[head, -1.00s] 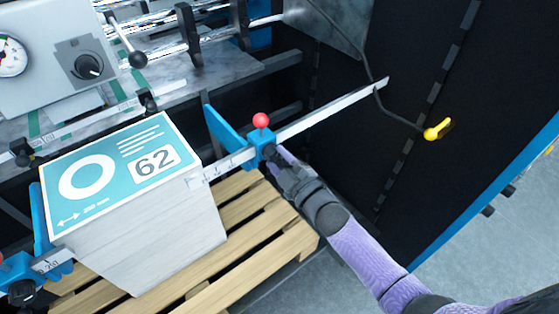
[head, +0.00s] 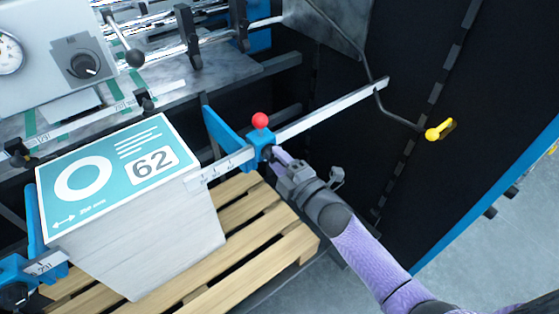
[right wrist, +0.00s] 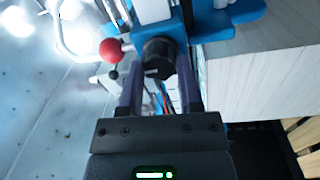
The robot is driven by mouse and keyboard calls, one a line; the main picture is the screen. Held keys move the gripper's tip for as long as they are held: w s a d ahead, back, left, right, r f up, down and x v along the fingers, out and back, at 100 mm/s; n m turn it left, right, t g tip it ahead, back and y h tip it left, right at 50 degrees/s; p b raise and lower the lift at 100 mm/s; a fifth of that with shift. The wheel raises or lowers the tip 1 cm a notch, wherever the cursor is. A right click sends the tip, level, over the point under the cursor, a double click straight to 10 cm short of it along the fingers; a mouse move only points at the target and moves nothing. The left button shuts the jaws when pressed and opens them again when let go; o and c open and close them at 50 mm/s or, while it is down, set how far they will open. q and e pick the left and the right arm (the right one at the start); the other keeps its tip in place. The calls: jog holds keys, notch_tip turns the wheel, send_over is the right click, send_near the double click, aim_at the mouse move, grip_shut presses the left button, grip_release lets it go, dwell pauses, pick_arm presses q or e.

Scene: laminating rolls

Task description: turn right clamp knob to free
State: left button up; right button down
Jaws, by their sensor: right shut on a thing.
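The right clamp is a blue block (head: 258,140) on a graduated metal bar, with a red ball (head: 260,120) on top and a blue plate at its side. Its black knob (right wrist: 158,55) shows in the right wrist view between my two fingers. My right gripper (head: 274,156) is at the near side of the clamp, and it also shows in the right wrist view (right wrist: 159,68). It is shut on the knob. In the head view the gripper hides the knob. My left gripper is not in view.
A paper stack (head: 150,225) with a teal top sheet marked 62 stands on a wooden pallet (head: 275,250), left of my right arm. A left blue clamp (head: 20,275) sits at the lower left. A dark panel with a yellow handle (head: 438,131) stands at right.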

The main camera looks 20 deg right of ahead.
dwell(0.3)
jog(key=shift+c, duration=1.4)
grip_release()
jog(key=v, duration=1)
jog(key=shift+f, duration=0.15)
